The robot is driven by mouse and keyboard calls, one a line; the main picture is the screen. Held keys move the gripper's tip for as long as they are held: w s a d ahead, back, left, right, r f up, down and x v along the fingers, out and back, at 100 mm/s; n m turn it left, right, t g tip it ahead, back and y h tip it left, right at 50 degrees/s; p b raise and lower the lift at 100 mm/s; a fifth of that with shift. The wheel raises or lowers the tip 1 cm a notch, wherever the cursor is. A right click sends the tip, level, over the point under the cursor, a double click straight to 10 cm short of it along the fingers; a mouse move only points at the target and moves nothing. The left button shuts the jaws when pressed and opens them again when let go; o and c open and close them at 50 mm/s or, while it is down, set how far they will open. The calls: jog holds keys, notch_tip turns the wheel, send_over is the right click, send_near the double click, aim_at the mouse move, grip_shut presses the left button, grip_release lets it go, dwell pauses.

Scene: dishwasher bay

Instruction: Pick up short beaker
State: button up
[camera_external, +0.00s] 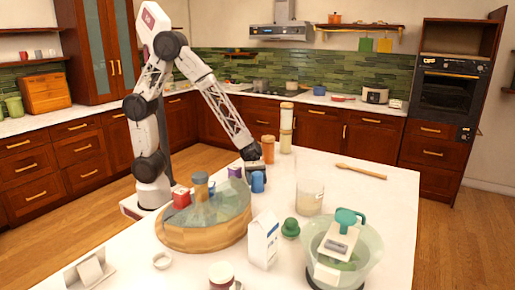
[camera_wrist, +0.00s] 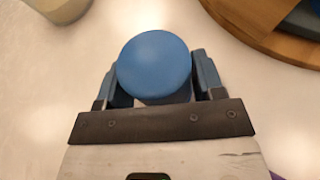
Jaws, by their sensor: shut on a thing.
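My gripper (camera_wrist: 152,88) is shut on a short blue object with a round, smooth top (camera_wrist: 154,64). A finger is on each side of it in the wrist view. In the external view the blue object (camera_external: 258,183) is just under my gripper (camera_external: 254,171), low over the white counter. I cannot tell whether it touches the counter. Its lower part is mostly hidden in the wrist view. I see no other thing that is clearly a short beaker. A clear, wide container (camera_external: 309,198) with pale contents stands to the right.
A round wooden board (camera_external: 205,238) under a clear dome is at the left. A purple item (camera_external: 235,172) and orange jar (camera_external: 268,150) stand close by. A white carton (camera_external: 263,240), green item (camera_external: 290,228) and glass bowl (camera_external: 342,245) are in front. Counter is clear towards the wooden spoon (camera_external: 361,171).

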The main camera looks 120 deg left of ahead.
jog(key=shift+r, duration=0.15)
notch_tip(320, 180, up, 28)
dwell(0.8)
dwell(0.6)
